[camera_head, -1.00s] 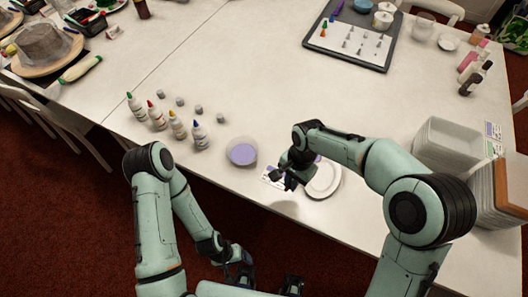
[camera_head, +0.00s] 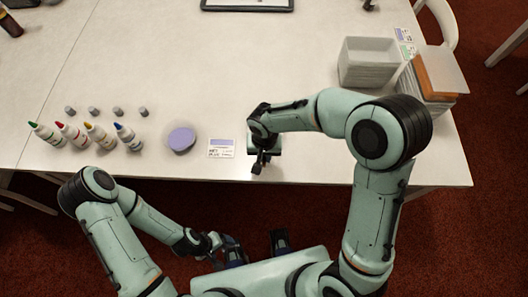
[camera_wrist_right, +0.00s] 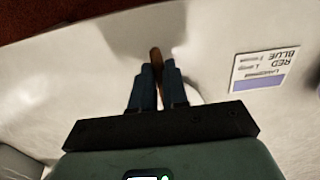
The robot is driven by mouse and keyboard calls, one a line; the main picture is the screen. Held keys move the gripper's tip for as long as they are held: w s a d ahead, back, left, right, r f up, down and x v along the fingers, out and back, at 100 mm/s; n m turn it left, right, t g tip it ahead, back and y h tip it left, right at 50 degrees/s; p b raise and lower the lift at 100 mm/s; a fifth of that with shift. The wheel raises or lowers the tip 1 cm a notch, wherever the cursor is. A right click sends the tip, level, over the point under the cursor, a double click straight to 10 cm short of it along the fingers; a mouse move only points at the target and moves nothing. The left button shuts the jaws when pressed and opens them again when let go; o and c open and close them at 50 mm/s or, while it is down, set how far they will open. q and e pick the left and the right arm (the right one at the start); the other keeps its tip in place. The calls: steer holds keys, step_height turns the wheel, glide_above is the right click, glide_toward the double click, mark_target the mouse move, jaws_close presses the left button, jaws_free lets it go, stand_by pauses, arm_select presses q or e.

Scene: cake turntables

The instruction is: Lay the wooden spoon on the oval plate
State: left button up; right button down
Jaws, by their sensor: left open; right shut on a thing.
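The wooden spoon (camera_wrist_right: 155,56) shows in the right wrist view as a short brown end sticking out between the fingers of my right gripper (camera_wrist_right: 158,76). The gripper is shut on it, over the pale table. In the head view my right gripper (camera_head: 259,163) points down near the table's front edge, right of the printed card; the spoon is not clear there. I cannot make out the oval plate now; the right gripper and forearm may hide it. My left gripper (camera_head: 229,249) is open and empty, in front of the table's edge.
A lilac-filled bowl (camera_head: 181,139) and a printed card (camera_head: 221,148) are left of the right gripper. Several capped bottles (camera_head: 97,136) stand further left. The middle of the table (camera_head: 230,60) is clear.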

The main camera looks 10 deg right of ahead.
steer(key=shift+f, duration=0.45)
steer(key=c, duration=1.1)
jaws_free()
step_height(320, 180, up, 14)
steer(key=shift+f+p, duration=0.25)
steer(key=shift+p, duration=0.2)
